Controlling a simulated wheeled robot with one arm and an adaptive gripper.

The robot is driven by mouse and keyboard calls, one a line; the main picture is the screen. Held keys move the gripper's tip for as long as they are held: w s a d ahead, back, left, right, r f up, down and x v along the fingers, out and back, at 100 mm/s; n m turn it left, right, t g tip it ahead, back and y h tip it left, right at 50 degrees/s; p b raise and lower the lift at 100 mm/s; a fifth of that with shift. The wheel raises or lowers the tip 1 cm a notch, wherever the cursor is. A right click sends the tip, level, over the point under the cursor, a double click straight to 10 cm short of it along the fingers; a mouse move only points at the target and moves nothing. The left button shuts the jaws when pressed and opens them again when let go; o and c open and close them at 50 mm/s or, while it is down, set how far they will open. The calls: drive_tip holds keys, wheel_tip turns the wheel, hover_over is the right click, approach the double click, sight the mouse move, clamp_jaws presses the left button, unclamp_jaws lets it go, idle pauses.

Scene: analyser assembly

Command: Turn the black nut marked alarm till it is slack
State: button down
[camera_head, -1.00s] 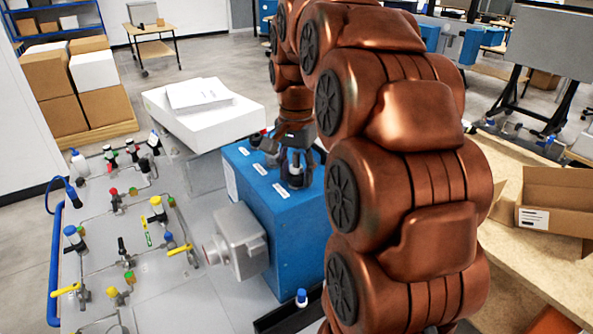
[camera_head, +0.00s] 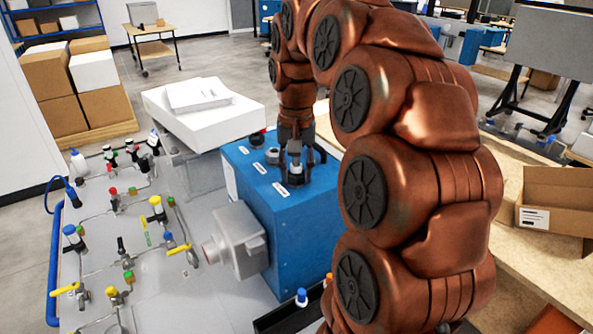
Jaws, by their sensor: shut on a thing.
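The blue analyser box (camera_head: 297,228) stands in the middle of the view with small white labels (camera_head: 281,189) on its top. The label writing is too small to read, so I cannot tell which says alarm. My gripper (camera_head: 295,176) points down onto the right part of the top. It is shut on a dark nut, which its fingers mostly hide. Another nut, dark and grey (camera_head: 273,156), stands apart to its left, and a dark nut (camera_head: 257,140) stands further back.
A grey housing (camera_head: 240,240) juts from the box's left side, beside a grey panel (camera_head: 150,285) with valves and pipes. A white case with papers (camera_head: 203,108) stands behind. An open cardboard box (camera_head: 553,200) is at the right. My arm hides much of the right side.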

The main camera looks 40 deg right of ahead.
drive_tip(key=n, duration=0.4)
drive_tip(key=shift+n+p, duration=0.3)
drive_tip(key=n+p, duration=0.1)
drive_tip(key=n, duration=0.3)
drive_tip(key=shift+n, duration=0.3)
drive_tip(key=n+p, duration=0.3)
drive_tip(key=n, duration=0.3)
drive_tip(key=shift+a+r+n, duration=0.1)
drive_tip(key=shift+n, duration=0.3)
drive_tip(key=n+p, duration=0.1)
drive_tip(key=n, duration=0.1)
drive_tip(key=shift+n, duration=0.3)
drive_tip(key=shift+f, duration=0.2)
drive_tip(key=c, duration=0.9)
unclamp_jaws()
